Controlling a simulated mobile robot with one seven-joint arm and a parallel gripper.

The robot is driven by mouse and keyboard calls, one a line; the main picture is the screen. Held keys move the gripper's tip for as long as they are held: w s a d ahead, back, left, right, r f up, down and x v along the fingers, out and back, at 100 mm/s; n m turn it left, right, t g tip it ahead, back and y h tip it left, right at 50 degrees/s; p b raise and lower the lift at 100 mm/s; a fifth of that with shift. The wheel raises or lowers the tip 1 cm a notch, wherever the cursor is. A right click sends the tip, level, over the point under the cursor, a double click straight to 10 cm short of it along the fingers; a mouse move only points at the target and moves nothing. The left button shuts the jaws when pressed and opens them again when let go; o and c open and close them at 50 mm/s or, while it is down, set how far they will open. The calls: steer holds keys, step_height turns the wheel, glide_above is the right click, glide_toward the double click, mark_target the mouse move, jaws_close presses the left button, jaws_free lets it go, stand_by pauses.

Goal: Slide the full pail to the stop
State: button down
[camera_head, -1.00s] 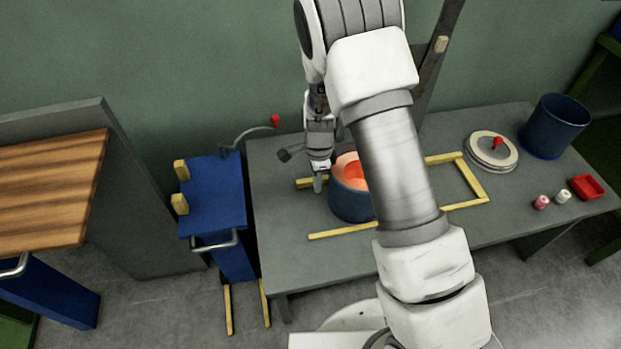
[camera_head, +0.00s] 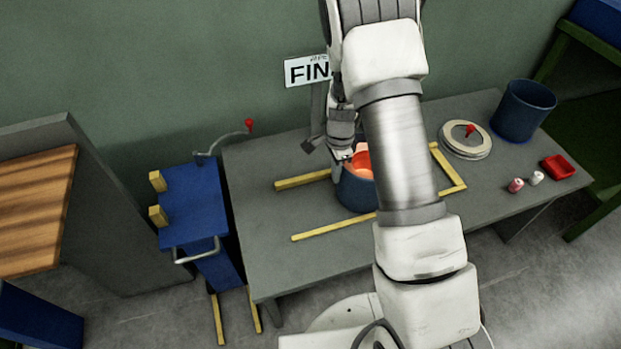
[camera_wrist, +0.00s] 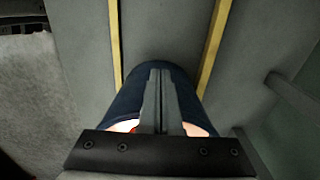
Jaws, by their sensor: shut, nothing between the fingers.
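The full pail (camera_head: 357,195) is dark blue with orange-red contents and stands upright on the grey table between two yellow rails. My arm hides its right side. A yellow cross bar, the stop (camera_head: 448,167), joins the rails at their right end, with my arm hiding part of the gap. My gripper (camera_head: 338,170) is shut and empty, low at the pail's left side. In the wrist view the closed fingers (camera_wrist: 160,76) lie in front of the pail (camera_wrist: 130,98); I cannot tell whether they touch it.
Right of the rails lie a round lid (camera_head: 465,141) with a red knob, another blue pail (camera_head: 523,112), two small spools (camera_head: 516,185) and a red tray (camera_head: 558,167). A blue cart (camera_head: 196,205) stands left of the table. The table left of the pail is clear.

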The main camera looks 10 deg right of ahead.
steer(key=w+d, duration=0.2)
steer(key=d, duration=0.8)
steer(key=w+d, duration=0.2)
steer(key=d, duration=0.9)
steer(key=shift+d+b, duration=0.2)
steer(key=shift+b, duration=0.1)
steer(key=shift+w+r, duration=0.15)
